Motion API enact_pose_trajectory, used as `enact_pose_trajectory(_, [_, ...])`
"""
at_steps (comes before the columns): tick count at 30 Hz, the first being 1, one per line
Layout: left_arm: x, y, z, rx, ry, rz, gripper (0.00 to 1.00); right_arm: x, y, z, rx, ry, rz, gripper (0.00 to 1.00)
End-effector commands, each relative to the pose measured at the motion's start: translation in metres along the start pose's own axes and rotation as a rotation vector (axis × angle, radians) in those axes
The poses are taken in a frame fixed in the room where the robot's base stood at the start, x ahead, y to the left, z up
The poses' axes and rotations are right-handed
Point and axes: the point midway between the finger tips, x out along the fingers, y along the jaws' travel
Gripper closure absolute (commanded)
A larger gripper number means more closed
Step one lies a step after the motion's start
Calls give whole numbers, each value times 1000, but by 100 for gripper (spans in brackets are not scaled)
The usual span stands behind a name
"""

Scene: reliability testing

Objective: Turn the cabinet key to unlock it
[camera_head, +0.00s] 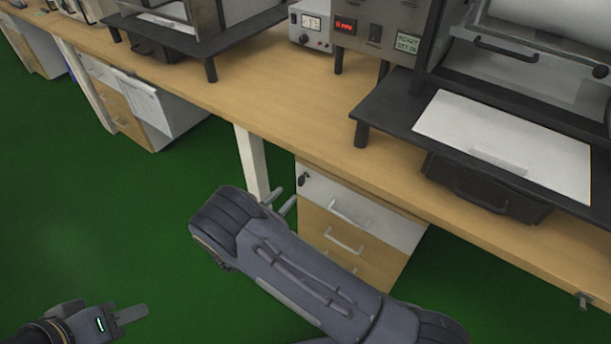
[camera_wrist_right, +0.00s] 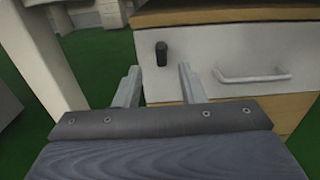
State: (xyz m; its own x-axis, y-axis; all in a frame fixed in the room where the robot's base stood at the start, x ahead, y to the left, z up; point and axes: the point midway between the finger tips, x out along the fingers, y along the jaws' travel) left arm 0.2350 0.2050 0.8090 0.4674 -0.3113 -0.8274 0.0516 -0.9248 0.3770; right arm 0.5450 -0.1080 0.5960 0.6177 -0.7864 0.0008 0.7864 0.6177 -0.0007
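The cabinet (camera_head: 345,225) stands under the bench, with a white top drawer and wooden drawers below. A dark key (camera_head: 303,179) sticks out at the upper left of the white drawer front; it also shows in the right wrist view (camera_wrist_right: 161,53). My right gripper (camera_head: 282,202) is just in front of the cabinet, to the left of and below the key in the head view. In the right wrist view its two fingers (camera_wrist_right: 157,84) are apart with nothing between them, and the key appears beyond the gap. My left gripper (camera_head: 130,314) is low at the left, over the floor, away from the cabinet.
The wooden bench top (camera_head: 270,100) runs above the cabinet. A white bench leg (camera_head: 252,160) stands just left of the right gripper. Drawer handles (camera_head: 348,213) protrude from the cabinet front. Green floor (camera_head: 110,220) is open at the left.

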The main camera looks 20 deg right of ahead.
Motion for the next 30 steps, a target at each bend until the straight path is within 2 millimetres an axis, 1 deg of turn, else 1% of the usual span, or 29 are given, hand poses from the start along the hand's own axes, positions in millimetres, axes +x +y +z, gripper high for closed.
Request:
enact_pose_trajectory(9, [2, -1, 1, 0, 0, 0, 64, 49, -1, 0, 2, 2, -6, 64])
enact_pose_trajectory(12, [3, -1, 1, 0, 0, 0, 64, 62, -1, 0, 2, 2, -5, 64])
enact_pose_trajectory(15, [3, -1, 2, 0, 0, 0, 64, 70, -1, 0, 1, 2, -4, 64])
enact_pose_trajectory(18, [3, -1, 2, 0, 0, 0, 64, 74, -1, 0, 0, 1, -3, 64])
enact_pose_trajectory(25, [3, -1, 2, 0, 0, 0, 64, 74, -1, 0, 1, 2, -3, 64])
enact_pose_trajectory(30, [3, -1, 2, 0, 0, 0, 64, 74, -1, 0, 1, 2, -3, 86])
